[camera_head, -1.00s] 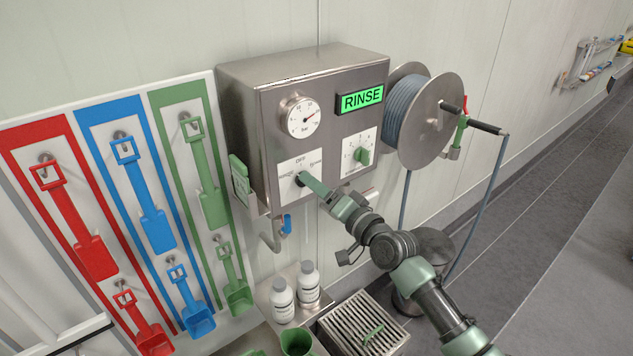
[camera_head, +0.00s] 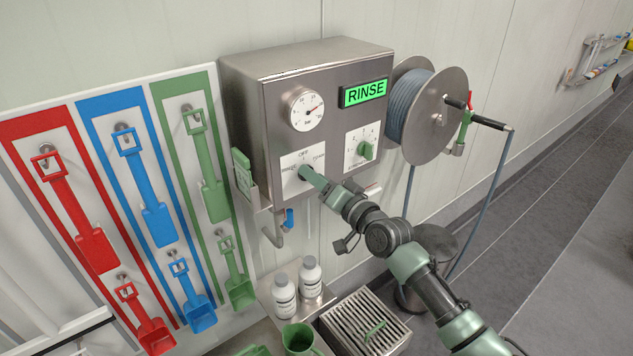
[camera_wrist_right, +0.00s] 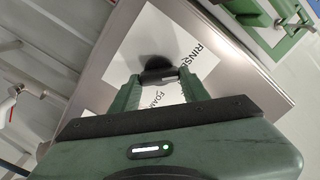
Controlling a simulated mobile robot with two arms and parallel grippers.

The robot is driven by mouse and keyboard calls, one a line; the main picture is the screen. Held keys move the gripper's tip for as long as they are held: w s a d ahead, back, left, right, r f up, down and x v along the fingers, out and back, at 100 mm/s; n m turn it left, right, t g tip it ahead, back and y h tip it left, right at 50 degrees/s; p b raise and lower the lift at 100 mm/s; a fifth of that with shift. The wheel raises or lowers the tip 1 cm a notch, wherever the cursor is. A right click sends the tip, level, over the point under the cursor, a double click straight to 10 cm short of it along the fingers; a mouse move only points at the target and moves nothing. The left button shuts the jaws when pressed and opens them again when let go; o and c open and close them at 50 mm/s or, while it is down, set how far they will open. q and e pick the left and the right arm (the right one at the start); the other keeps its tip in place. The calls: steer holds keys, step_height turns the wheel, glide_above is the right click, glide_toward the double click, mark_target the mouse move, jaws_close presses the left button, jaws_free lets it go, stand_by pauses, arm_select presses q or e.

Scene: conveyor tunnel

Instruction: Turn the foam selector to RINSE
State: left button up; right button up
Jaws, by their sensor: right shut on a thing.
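The foam selector, a dark knob, sits on a white label plate (camera_head: 291,181) with OFF at the top, RINSE at the left and FOAM at the right. In the wrist view the dark knob (camera_wrist_right: 156,74) lies between my fingers. My right gripper (camera_head: 309,174) is shut on the knob, and its fingers hide much of it in the head view. The wrist view shows the right gripper (camera_wrist_right: 158,80) close to the plate. The display (camera_head: 365,93) on the steel box (camera_head: 265,80) is lit green and reads RINSE. My left gripper is not in view.
A pressure gauge (camera_head: 307,110) and a second, green knob (camera_head: 366,150) are on the box front. A hose reel (camera_head: 440,115) stands at its right. Two white bottles (camera_head: 284,297) stand below. Red, blue and green tools hang at the left.

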arm_select(q)
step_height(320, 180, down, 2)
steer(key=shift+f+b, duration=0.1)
steer(key=shift+b, duration=0.5)
arm_select(e)
steer(key=n, duration=0.3)
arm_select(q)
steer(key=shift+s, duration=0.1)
arm_select(e)
steer(key=o, duration=1.4)
steer(key=shift+c, duration=0.2)
arm_select(q)
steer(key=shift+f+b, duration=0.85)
steer(key=shift+b, duration=0.05)
arm_select(e)
steer(key=v, duration=0.8)
steer(key=shift+a, duration=0.1)
